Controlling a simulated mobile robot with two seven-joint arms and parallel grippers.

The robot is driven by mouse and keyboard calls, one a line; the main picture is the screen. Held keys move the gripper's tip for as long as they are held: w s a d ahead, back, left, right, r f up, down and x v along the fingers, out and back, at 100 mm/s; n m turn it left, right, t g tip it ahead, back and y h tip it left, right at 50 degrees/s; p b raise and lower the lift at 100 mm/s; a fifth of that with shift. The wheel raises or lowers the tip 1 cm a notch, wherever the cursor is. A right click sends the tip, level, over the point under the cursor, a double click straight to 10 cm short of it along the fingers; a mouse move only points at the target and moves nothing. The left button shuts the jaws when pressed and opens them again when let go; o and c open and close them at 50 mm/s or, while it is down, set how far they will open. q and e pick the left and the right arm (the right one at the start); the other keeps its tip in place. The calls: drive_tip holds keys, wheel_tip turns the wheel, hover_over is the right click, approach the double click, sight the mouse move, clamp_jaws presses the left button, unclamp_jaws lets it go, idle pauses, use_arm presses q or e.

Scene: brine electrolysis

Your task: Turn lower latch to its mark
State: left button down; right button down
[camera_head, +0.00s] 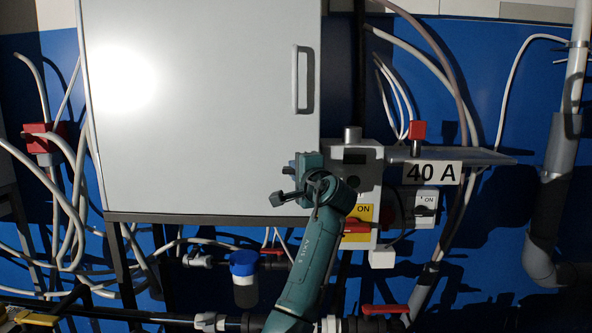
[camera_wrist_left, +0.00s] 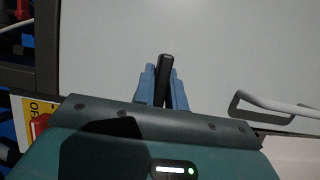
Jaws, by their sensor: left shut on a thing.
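The lower latch is a dark bar at the lower right part of the white cabinet door (camera_head: 200,120). In the left wrist view the latch (camera_wrist_left: 165,62) stands between the two blue fingers, its tip sticking out past them. My left gripper (camera_head: 287,194) is shut on it; it also shows in the left wrist view (camera_wrist_left: 163,88). In the head view the gripper and wrist cover most of the latch. I cannot make out the latch's mark. My right gripper is not in view.
A grey door handle (camera_head: 297,80) stands out above the gripper. To the right are a grey switch box (camera_head: 368,160), a "40 A" sign (camera_head: 432,173) and a rotary switch (camera_head: 426,200). A blue-capped filter (camera_head: 244,264), pipes and hoses crowd the space below.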

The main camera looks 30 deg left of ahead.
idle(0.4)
use_arm(q)
drive_tip(key=c, duration=1.4)
unclamp_jaws()
drive_tip(key=shift+c, duration=0.2)
drive_tip(key=b+v, duration=0.2)
drive_tip(key=v, duration=1.1)
drive_tip(key=shift+b, duration=0.35)
